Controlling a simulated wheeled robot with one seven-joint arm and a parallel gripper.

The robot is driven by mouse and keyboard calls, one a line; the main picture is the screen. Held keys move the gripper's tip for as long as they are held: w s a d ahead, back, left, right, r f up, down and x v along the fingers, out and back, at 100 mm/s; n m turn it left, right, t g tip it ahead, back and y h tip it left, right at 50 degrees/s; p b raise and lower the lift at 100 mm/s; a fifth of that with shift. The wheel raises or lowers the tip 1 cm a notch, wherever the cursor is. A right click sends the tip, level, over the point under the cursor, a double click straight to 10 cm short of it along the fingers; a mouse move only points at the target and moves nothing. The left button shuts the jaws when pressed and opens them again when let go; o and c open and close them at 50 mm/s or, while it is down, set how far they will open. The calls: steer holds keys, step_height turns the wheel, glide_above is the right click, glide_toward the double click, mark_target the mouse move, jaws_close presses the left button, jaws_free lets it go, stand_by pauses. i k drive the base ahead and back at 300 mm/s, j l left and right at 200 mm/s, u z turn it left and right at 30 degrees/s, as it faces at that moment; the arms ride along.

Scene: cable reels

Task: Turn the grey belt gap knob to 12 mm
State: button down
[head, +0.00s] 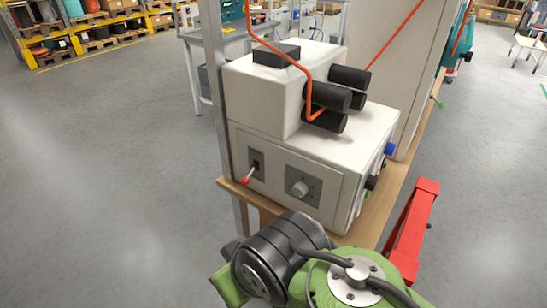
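The grey knob (299,189) is a small round dial on the front panel (325,207) of a cream machine (330,150). Faint marks surround it, too small to read, so I cannot tell its setting. On the machine's upper part, several black rollers (350,77) hold an orange cable (308,85) that runs between them. My green and black arm fills the bottom middle, in front of and below the panel. My gripper does not show in this view, and nothing is seen touching the knob.
A lever switch with a red tip (245,180) sits left of the knob. A blue knob (390,148) sticks out on the machine's right side. A wooden bench top (378,212) carries the machine. A red beam (412,225) stands at right. Grey floor (100,180) is clear at left.

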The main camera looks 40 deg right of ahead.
mark_target(300, 189)
steer(key=l+z, duration=0.1)
steer(key=z, duration=0.3)
steer(key=l+z, duration=0.1)
steer(key=z, duration=0.25)
steer(key=l+z, duration=0.1)
steer(key=z, duration=0.3)
